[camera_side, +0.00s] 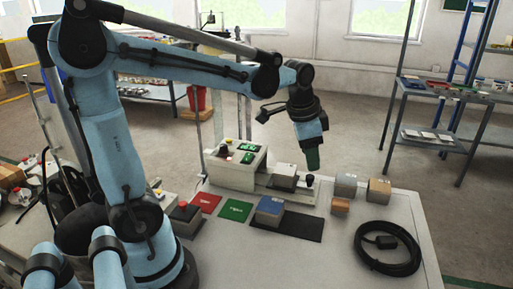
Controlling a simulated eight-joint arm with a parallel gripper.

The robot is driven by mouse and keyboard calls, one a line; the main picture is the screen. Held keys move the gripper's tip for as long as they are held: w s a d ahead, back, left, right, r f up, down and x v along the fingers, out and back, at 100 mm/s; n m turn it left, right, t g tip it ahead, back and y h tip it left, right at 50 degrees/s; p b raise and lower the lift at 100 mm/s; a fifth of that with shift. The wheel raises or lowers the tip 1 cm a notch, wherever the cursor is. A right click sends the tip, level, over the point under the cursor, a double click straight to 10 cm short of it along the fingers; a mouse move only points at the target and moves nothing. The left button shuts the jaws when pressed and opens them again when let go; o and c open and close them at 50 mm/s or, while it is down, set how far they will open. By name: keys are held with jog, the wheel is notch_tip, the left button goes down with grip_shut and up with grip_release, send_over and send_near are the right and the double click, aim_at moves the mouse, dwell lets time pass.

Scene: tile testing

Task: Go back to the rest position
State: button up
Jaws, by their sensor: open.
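My gripper (312,160) hangs pointing down above the back part of the table, near a small dark knob (309,180). Its fingers are small and dark here, and I see nothing held between them. A white testing machine (235,168) with green panels stands just left of it, with a dark-topped block (284,178) on its low bed. A grey block with a blue top (269,211) sits on a black mat (300,227). The rest position itself is not marked in view.
A grey block (346,185), a cardboard-brown block (379,190) and a small orange-brown block (340,207) stand at the right. A coiled black cable (365,259) lies front right. Red (205,202) and green (236,210) squares lie flat left of the mat. A red-button box (184,213) is near my base.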

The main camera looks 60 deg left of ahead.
jog(key=s+d+f+n+t, duration=0.1)
jog(key=s+d+n+t, duration=0.2)
jog(key=s, duration=0.5)
jog(key=shift+d+n, duration=0.5)
jog(key=shift+d, duration=0.4)
jog(key=shift+o, duration=0.5)
jog(key=shift+s+d+f+n+t, duration=0.2)
jog(key=shift+s+f+n+t, duration=0.1)
jog(key=shift+s+f+t, duration=0.15)
jog(key=shift+o, duration=1.2)
jog(key=shift+r, duration=0.15)
jog(key=o, duration=0.6)
jog(key=shift+m+g, duration=0.75)
jog(key=shift+m, duration=0.05)
jog(key=w+a+r, duration=0.1)
jog(key=w+r, duration=0.1)
jog(key=r, duration=0.1)
jog(key=w+a+r, duration=0.1)
jog(key=shift+a+r, duration=0.2)
jog(key=shift+a, duration=0.15)
jog(key=w+a+r+m+g, duration=0.3)
jog(key=w+a+r+m, duration=0.1)
jog(key=a, duration=0.3)
jog(key=w+a+r+m+g, duration=0.3)
jog(key=w+a+r, duration=0.1)
jog(key=a, duration=0.3)
jog(key=f, duration=0.9)
jog(key=shift+s, duration=0.25)
